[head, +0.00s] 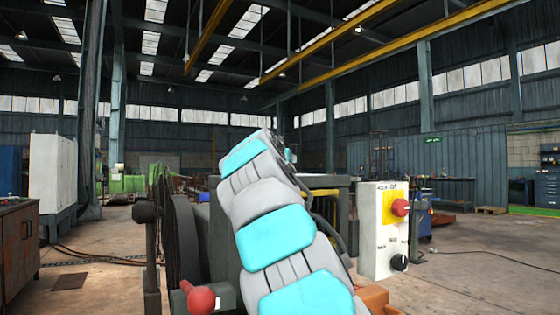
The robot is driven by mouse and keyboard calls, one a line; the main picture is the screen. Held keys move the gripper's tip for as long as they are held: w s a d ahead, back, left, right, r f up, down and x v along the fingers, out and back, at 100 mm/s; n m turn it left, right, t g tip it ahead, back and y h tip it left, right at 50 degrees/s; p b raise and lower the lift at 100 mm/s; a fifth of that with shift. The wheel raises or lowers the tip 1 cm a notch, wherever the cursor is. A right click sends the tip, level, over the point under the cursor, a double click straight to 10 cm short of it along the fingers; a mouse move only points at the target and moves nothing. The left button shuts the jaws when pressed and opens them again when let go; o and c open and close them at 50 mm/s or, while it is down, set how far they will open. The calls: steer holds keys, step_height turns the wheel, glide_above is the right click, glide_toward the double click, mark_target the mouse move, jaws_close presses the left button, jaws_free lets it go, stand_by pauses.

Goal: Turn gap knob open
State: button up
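A white control box (368,235) stands right of centre. Its front carries a red knob (400,207) on a yellow plate and a black round knob (400,262) lower down. The small lettering is too blurred to read, so I cannot tell which knob is the gap knob or how it is set. A red ball handle (201,300) shows at the bottom, left of my arm. My grey and cyan arm rises through the middle of the view, left of the box. I cannot make out my gripper's fingers; they are hidden or too far along the arm.
Dark machinery with a round drum-like part (181,240) stands behind and left of my arm. A black-knobbed lever (145,213) is left of it. A brown cabinet (20,253) is at far left. The floor right of the box is mostly clear.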

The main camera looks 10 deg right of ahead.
steer(key=shift+r, duration=0.1)
stand_by(0.4)
steer(key=o, duration=1.4)
steer(key=shift+c, duration=0.2)
steer(key=shift+s, duration=0.1)
steer(key=shift+b+v, duration=0.75)
steer(key=shift+v, duration=3.1)
steer(key=shift+a, duration=0.1)
